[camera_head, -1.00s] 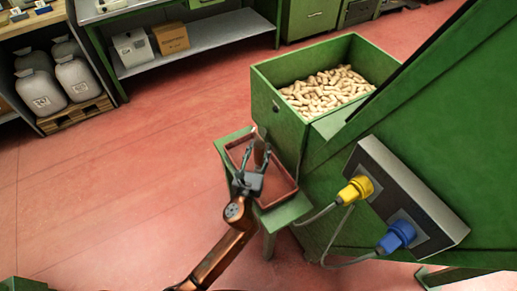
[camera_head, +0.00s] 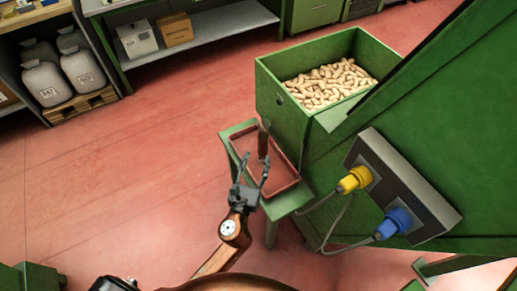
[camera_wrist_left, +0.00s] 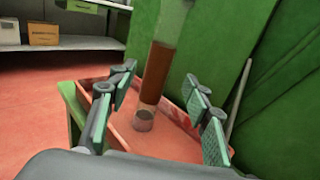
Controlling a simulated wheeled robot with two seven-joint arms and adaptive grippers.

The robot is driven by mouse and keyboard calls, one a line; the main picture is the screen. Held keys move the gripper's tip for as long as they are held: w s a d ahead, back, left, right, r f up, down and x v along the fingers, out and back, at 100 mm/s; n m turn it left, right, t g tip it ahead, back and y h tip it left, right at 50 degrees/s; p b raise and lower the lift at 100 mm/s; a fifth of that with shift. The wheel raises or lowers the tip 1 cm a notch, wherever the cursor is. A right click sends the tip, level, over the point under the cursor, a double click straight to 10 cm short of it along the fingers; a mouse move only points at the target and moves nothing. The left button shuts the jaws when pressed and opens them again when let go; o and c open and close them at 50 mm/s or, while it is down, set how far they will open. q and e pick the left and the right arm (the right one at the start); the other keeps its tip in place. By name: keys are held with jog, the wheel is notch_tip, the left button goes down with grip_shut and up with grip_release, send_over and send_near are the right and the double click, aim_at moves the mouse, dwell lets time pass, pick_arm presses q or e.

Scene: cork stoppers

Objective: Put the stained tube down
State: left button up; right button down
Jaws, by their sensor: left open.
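The stained tube (camera_head: 263,141) stands upright in the shallow red tray (camera_head: 285,188) on a small green stand (camera_head: 226,134). In the left wrist view the tube (camera_wrist_left: 158,75) is clear glass with a brown band, and its lower end rests on the tray floor. My left gripper (camera_head: 252,171) is open over the near part of the tray. Its two fingers are spread, with the tube beyond them and apart from them. My right gripper is not in view.
A green bin (camera_head: 283,112) full of corks (camera_head: 325,84) stands right behind the tray. A green machine with a grey socket box (camera_head: 418,188), yellow plug (camera_head: 354,180) and blue plug (camera_head: 393,223) is at the right. Red floor lies open at the left.

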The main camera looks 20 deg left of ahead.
pick_arm(q)
jog(key=shift+s+d, duration=0.15)
jog(key=shift+s, duration=1.05)
